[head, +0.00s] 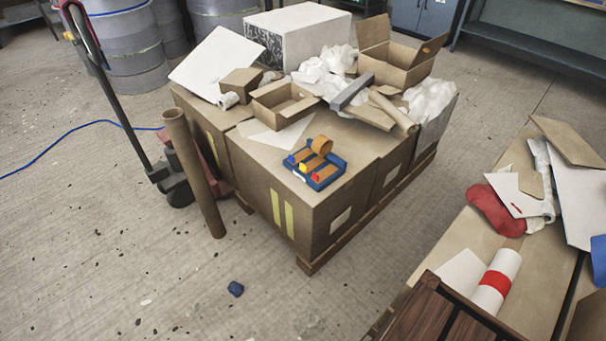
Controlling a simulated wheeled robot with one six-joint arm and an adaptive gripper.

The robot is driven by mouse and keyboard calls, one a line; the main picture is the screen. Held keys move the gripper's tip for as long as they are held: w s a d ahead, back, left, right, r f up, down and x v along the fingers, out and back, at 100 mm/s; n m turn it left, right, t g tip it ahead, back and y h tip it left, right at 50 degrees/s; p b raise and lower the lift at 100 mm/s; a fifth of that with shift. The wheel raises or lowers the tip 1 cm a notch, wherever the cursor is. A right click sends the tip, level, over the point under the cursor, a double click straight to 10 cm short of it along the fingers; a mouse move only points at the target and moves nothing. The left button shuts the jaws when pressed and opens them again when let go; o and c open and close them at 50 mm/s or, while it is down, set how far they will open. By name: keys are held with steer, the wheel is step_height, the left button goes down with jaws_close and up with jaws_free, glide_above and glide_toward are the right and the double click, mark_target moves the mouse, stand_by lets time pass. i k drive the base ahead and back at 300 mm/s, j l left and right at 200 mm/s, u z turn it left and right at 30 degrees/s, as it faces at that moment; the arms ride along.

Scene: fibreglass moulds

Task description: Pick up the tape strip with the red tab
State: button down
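A small blue tray (341,164) sits on the near corner of the large cardboard boxes on the pallet. Brown tape strips lie side by side on it. The strip with the red tab (316,177) is the one nearest the front right of the tray. Another strip has a yellow tab (303,168), and one at the left has a blue tab (291,159). A curled brown piece of tape (321,145) stands up at the back of the tray. My gripper is not in view.
Behind the tray are a white sheet (280,135), open cardboard boxes (283,103), crumpled white material and a grey bar (352,91). A cardboard tube (193,170) leans at the left. A cluttered second surface (470,235) stands at right. Open floor lies in front.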

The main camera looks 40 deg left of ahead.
mark_target(318, 177)
steer(key=j+u, duration=0.1)
steer(key=u, duration=1.5)
steer(key=i+j, duration=0.9)
